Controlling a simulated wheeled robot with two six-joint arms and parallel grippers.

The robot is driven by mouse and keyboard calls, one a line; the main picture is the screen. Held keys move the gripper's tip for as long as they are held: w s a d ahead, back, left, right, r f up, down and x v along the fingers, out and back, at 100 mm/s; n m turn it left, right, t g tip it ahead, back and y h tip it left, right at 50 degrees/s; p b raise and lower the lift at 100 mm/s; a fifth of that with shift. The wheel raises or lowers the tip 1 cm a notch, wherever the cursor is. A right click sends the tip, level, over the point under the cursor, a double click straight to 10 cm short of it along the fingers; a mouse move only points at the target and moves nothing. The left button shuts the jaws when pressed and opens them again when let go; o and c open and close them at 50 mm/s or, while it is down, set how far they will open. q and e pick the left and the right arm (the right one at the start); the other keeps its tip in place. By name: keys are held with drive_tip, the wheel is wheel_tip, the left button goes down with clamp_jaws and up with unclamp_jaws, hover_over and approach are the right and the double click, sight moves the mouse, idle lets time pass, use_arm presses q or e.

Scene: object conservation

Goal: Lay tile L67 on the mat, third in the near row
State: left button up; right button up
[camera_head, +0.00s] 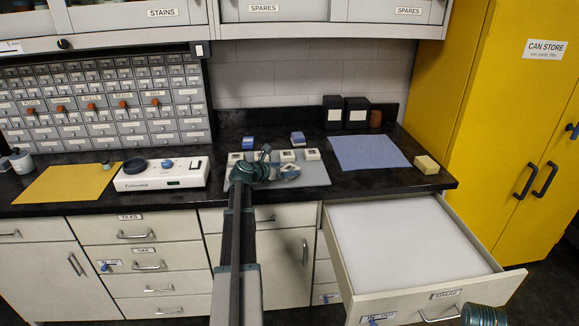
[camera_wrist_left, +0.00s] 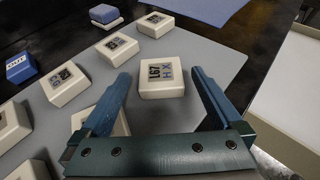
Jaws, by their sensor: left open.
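Tile L67 (camera_wrist_left: 162,77), a white block with a dark-marked top, lies flat on a grey board (camera_wrist_left: 212,58). In the left wrist view my left gripper (camera_wrist_left: 160,84) is open, with its fingers on either side of the tile's near part; I cannot tell whether they touch it. In the head view my left gripper (camera_head: 268,166) is over the grey board (camera_head: 318,178) and hides L67. Other white tiles stand in a far row, such as one (camera_head: 312,154) at its right end. A blue mat (camera_head: 370,152) lies right of the board, bare. My right gripper's fingers are not visible.
A yellow mat (camera_head: 70,183) and a white device (camera_head: 162,174) lie to the left. Two blue blocks, one (camera_head: 298,138) and another (camera_head: 247,143), stand behind the board. An open drawer (camera_head: 405,245) juts out front right.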

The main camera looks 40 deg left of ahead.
use_arm(q)
drive_tip(key=p+v, duration=0.2)
drive_tip(key=v, duration=0.6)
drive_tip(key=shift+s, duration=0.1)
drive_tip(key=shift+s, duration=0.1)
